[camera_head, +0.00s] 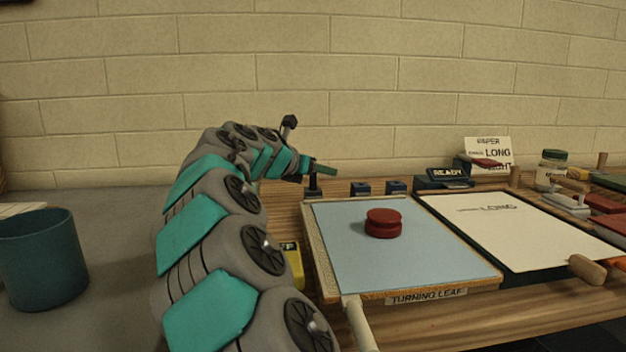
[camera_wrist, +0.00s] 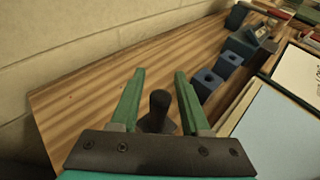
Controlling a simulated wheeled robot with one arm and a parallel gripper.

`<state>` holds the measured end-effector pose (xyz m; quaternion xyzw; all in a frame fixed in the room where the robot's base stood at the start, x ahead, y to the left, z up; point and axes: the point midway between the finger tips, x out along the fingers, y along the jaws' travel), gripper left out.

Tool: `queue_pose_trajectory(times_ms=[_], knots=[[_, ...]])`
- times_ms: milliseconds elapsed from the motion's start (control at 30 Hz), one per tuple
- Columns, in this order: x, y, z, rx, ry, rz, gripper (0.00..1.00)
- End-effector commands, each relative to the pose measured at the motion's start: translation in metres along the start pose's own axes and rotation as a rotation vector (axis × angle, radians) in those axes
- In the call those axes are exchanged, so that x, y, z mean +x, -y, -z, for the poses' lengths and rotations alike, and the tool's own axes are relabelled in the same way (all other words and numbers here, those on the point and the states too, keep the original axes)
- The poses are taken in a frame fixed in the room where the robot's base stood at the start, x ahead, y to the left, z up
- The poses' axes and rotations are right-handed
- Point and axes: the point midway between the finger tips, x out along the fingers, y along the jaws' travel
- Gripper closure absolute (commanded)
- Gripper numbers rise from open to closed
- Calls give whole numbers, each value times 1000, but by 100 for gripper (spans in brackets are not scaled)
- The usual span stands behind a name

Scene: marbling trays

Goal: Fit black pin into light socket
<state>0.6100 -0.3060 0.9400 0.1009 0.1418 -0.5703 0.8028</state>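My gripper (camera_wrist: 158,85) is open, with its two green fingers apart. A black pin (camera_wrist: 158,106) with a rounded top stands between the fingers in the wrist view, with a gap on each side. Two small blue blocks with holes, one nearer (camera_wrist: 207,81) and one farther (camera_wrist: 229,63), stand right of the fingers. Both look similarly dark; I cannot tell which is the light socket.
A pale blue tray (camera_head: 335,278) with a red round knob (camera_head: 383,223) lies right of my arm. Beyond it are a white sheet (camera_head: 535,245) and a dark READY box (camera_head: 448,177). A teal cup (camera_head: 42,262) stands left. The wall is close behind the board.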

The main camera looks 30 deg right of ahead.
Motion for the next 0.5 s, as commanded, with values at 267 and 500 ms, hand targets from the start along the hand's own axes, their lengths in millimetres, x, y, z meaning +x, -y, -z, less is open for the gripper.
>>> queue_pose_trajectory(times_ms=[267, 500], knots=[[0, 0, 0, 0, 0, 0, 86], [0, 0, 0, 0, 0, 0, 100]])
